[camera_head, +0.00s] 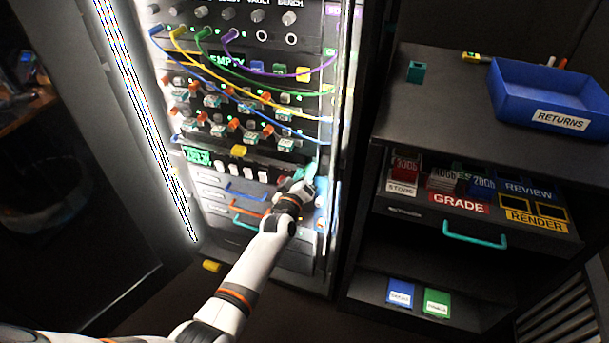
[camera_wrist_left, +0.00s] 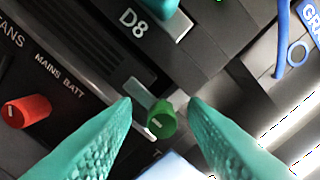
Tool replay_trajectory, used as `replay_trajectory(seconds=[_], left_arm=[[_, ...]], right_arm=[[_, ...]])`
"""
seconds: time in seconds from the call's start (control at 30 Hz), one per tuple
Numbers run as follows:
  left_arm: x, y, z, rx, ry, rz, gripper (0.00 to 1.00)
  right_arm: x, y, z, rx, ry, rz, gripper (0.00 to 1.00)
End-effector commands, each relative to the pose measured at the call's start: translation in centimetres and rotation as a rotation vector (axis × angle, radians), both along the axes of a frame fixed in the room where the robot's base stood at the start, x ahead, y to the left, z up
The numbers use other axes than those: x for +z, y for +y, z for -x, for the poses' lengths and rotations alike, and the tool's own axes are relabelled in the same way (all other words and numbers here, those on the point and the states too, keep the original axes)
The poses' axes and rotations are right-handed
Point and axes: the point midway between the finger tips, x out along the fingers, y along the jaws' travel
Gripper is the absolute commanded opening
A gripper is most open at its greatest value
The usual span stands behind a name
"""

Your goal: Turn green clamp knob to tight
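The green clamp knob (camera_wrist_left: 161,120) is small and round, with a pale line on its face. It stands on the dark panel beside a grey block. In the left wrist view the two teal fingers of my left gripper (camera_wrist_left: 160,102) are apart, one on each side of the knob, with gaps visible; whether either touches it I cannot tell. In the head view my left gripper (camera_head: 309,172) is at the right edge of the lit rack, and hides the knob there. My right gripper is not in view.
A red knob (camera_wrist_left: 26,111) sits to the left, near the "MAINS BATT" lettering. A teal part (camera_wrist_left: 158,6) is by the "D8" label. Coloured cables (camera_head: 270,97) hang across the rack (camera_head: 337,215). A shelf unit with a blue returns tray (camera_head: 508,94) stands to the right.

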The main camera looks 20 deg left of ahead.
Motion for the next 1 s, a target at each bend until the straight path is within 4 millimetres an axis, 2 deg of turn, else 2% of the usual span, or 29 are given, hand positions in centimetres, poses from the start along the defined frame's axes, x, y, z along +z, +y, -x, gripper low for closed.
replay_trajectory(seconds=[0.13, 0.23, 0.5, 0.7, 0.83, 1.0], left_arm=[[-0.2, -0.1, 0.6, -0.002, 0.004, 0.002, 0.39], [-0.2, -0.1, 1.8, -0.002, 0.004, 0.003, 0.39], [-0.2, 0.3, 7.6, 0.001, 0.004, 0.001, 0.39], [-0.1, 0.5, 10.8, 0.002, 0.001, 0.0, 0.39], [-0.1, 0.6, 11.8, 0.003, 0.0, 0.0, 0.39], [0.0, 0.6, 12.1, 0.003, -0.001, 0.0, 0.39]], right_arm=[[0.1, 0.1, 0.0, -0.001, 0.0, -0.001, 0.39], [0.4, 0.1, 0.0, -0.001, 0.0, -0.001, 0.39], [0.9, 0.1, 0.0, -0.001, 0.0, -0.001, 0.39], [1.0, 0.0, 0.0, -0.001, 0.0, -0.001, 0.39], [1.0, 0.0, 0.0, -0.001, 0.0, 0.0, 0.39], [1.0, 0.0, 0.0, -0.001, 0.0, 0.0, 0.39]])
